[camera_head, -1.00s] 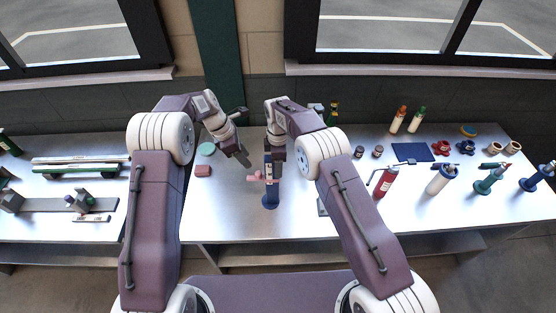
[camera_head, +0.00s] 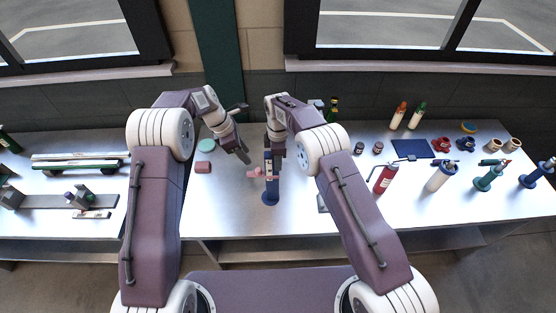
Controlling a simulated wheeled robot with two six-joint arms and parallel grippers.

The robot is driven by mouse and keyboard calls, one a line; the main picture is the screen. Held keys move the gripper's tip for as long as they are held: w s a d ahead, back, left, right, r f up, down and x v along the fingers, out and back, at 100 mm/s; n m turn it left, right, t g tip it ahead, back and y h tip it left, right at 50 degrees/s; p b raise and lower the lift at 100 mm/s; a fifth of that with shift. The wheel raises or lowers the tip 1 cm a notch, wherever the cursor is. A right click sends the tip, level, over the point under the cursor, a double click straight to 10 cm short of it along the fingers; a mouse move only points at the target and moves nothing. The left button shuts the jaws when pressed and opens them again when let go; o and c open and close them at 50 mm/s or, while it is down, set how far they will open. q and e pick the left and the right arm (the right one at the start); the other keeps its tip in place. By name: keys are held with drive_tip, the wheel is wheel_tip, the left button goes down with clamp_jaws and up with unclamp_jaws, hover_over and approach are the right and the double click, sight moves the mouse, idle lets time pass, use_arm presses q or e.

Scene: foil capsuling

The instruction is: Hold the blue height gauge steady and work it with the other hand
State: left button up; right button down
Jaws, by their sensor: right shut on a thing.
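The blue height gauge (camera_head: 270,191) stands upright near the front middle of the table, on a round blue base. A pink slider (camera_head: 256,174) sticks out to the left of its column. My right gripper (camera_head: 276,157) comes down from above and is shut on the upper part of the gauge, hiding its top. My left gripper (camera_head: 244,157) points down just left of the gauge, apart from it, above and behind the pink slider. Its fingers are too small to show whether they are open.
Bare table surrounds the gauge base.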

sight(258, 169)
idle(0.4)
use_arm(q)
drive_tip(key=shift+o, duration=0.8)
drive_tip(key=shift+r, duration=0.1)
drive_tip(key=d+f, duration=0.1)
drive_tip(key=f, duration=0.2)
drive_tip(key=d+f+m, duration=0.1)
drive_tip(key=f, duration=0.2)
drive_tip(key=d+f+m, duration=0.1)
drive_tip(key=f, duration=0.2)
drive_tip(key=shift+w+d+f+g, duration=0.15)
drive_tip(key=shift+w+d+g, duration=0.1)
drive_tip(key=shift+g, duration=0.05)
clamp_jaws()
idle(0.5)
